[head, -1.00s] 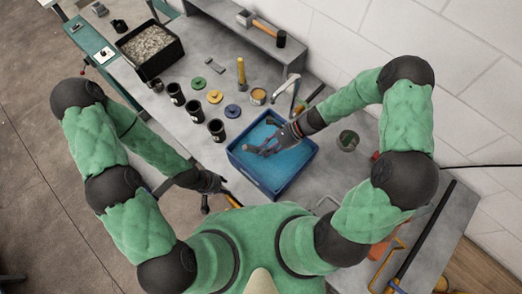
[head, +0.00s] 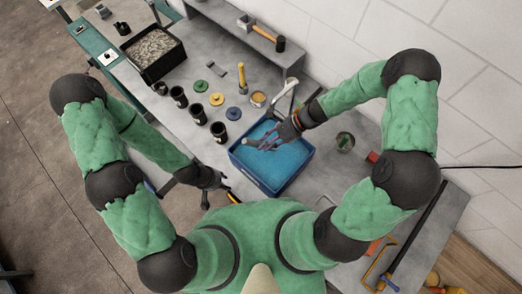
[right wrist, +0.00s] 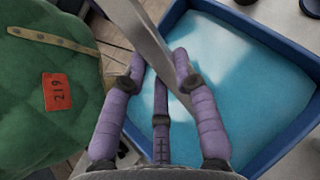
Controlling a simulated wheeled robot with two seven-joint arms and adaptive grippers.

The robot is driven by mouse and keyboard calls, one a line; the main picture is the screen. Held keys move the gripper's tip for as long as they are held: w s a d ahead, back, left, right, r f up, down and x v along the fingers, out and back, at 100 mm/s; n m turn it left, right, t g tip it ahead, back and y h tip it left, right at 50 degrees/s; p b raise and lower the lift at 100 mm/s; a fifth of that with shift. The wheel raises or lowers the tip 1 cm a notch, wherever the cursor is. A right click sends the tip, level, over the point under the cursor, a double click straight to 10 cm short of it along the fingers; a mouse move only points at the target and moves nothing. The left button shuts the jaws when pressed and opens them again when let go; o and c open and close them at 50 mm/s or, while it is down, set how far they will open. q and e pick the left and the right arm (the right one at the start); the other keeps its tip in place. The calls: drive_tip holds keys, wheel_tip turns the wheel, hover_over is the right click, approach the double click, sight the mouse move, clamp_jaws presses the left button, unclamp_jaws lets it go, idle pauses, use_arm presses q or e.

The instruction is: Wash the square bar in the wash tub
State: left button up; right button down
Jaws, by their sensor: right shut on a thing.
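The blue wash tub (head: 247,169) stands on the grey bench in front of me, with light blue liquid inside. My right gripper (head: 262,143) is over the tub's back-left part in the head view. In the right wrist view its purple fingers (right wrist: 160,64) are shut on a grey metal bar (right wrist: 143,28), which I take as the square bar. The bar slants up and left out of the fingers, beside the tub's rim (right wrist: 172,14). Whether it touches the liquid I cannot tell. My left gripper (head: 213,180) is by the bench's front edge, left of the tub; its fingers are unclear.
Black cups (head: 198,115) and coloured discs (head: 216,99) stand left of the tub. A tray of gravel (head: 152,74) is at the far left. A hammer (head: 265,33) lies on the raised shelf. A glass jar (head: 345,142) stands right of the tub.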

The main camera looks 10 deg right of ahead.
sight(255, 143)
drive_tip(key=shift+r+p, duration=2.05)
drive_tip(key=shift+r, duration=0.9)
drive_tip(key=shift+f, duration=0.15)
